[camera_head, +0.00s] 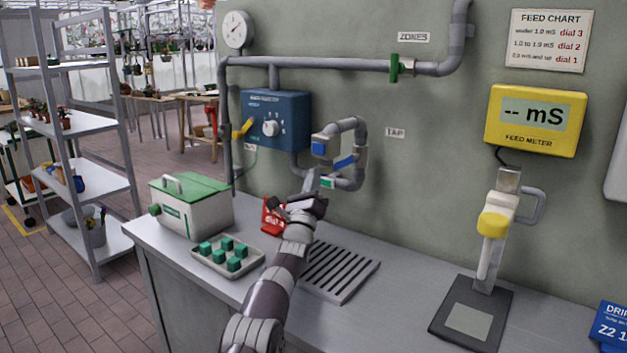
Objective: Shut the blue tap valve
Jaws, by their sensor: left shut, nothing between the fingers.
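The tap is a grey looped pipe (358,128) on the wall, left of the TAP label (395,132). A blue lever (344,161) sits slightly slanted inside the loop, and a blue square piece (319,149) is on its left side. A green piece (327,183) shows lower on the pipe. My left gripper (300,204) is shut and empty, below and a little left of the tap. It appears apart from the blue lever. Its fingers are small and partly hidden by my own wrist. My right gripper is out of view.
A green-lidded box (190,212), a tray (206,259) of green cubes and a red object (271,218) are on the counter left of my arm. A slatted drain (345,268) lies below the tap. A blue dial box (275,119) and a yellow meter (535,119) are on the wall.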

